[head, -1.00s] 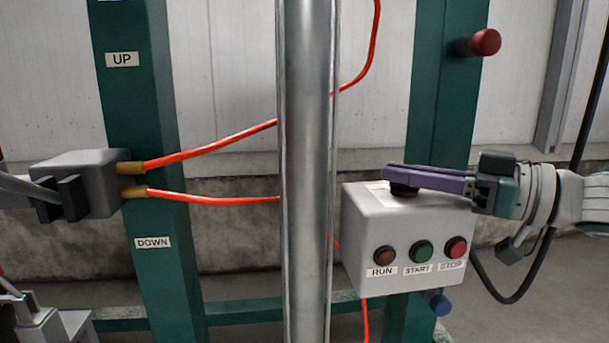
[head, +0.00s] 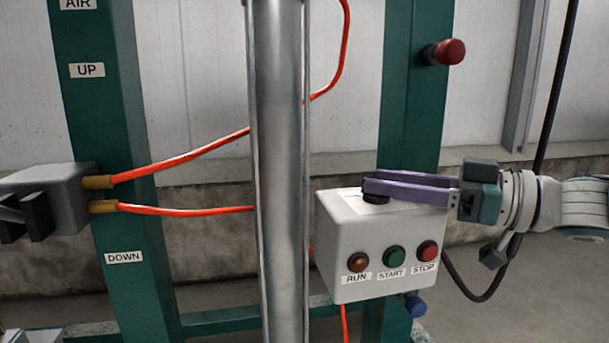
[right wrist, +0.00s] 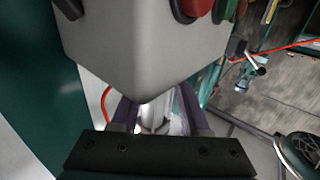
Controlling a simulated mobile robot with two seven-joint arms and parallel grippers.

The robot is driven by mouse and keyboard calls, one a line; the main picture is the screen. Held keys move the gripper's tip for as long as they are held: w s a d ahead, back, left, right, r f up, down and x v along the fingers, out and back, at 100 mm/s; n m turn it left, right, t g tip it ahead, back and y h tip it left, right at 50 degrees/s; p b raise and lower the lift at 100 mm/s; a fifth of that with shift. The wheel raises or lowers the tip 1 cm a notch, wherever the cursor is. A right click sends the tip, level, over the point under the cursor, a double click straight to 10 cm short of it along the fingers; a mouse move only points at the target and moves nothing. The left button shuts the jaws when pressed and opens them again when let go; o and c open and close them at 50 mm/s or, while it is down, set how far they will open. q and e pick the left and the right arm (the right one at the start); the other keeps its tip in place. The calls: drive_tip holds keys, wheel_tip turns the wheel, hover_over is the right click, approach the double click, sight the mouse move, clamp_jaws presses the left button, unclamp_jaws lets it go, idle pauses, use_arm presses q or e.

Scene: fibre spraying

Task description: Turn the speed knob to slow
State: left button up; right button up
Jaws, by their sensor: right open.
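The pale grey control box (head: 336,240) hangs on the right green post, with labelled RUN, START and STOP buttons on its front. A black knob (head: 374,197) on its top is taken to be the speed knob. Its pointer and speed marks are too small or covered to read. My right gripper (head: 368,183) is open; its purple fingers reach in from the right over the box top, their tips at the knob. Contact cannot be told. In the right wrist view, the box (right wrist: 140,45) fills the upper middle. My left gripper cannot be made out.
A metal column (head: 281,170) stands left of the box. Orange hoses (head: 185,158) run to a grey unit (head: 60,187) at the left. A red knob (head: 446,52) sticks out above the box, a blue one (head: 415,306) below it. A black cable hangs at the right.

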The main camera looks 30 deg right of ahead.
drive_tip(key=p+v, duration=0.2)
drive_tip(key=v, duration=0.6)
